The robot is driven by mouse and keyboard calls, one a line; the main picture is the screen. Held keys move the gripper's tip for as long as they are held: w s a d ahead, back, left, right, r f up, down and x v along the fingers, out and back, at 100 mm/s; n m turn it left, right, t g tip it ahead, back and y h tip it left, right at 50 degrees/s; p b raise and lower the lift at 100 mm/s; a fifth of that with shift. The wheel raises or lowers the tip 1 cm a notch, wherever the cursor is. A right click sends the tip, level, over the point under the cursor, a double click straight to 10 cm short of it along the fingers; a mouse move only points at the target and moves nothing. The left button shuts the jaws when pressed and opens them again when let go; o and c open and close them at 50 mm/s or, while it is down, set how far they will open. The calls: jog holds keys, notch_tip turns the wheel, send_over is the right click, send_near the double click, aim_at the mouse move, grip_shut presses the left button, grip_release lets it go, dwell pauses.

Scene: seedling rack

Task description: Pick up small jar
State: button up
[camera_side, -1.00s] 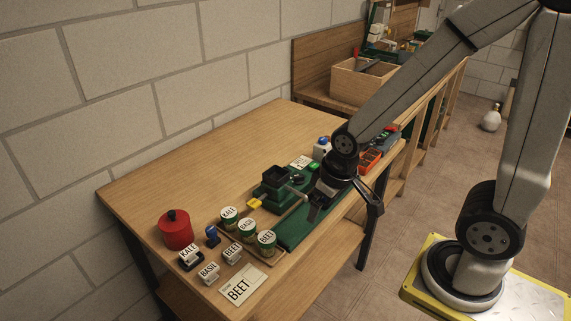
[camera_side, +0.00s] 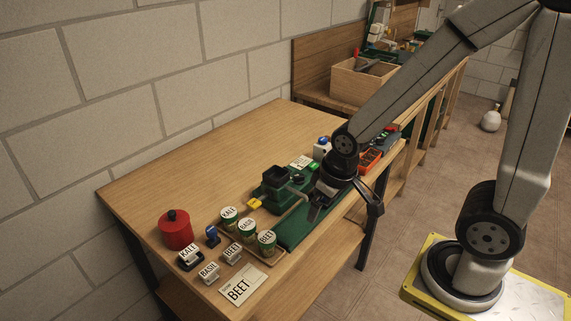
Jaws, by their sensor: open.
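Small jars with green bodies and white labelled lids stand together on a tray (camera_side: 272,259) near the front of the bench. They are the kale jar (camera_side: 229,218), the basil jar (camera_side: 246,231) and the beet jar (camera_side: 266,243). The lids face up and the jars look upright. My gripper (camera_side: 316,213) is to the right of the jars, above the green mat (camera_side: 293,232). It is open, and I see nothing between its fingers. It is apart from all the jars.
A green machine (camera_side: 275,188) with a dark hopper stands behind the mat. Kale, basil and beet blocks (camera_side: 209,273), a red canister (camera_side: 176,230) and a BEET card (camera_side: 243,285) lie to the left. An orange bin (camera_side: 370,160) is beyond my wrist. The bench's back left is clear.

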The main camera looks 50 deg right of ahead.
jog(key=c, duration=0.3)
jog(key=shift+c, duration=0.2)
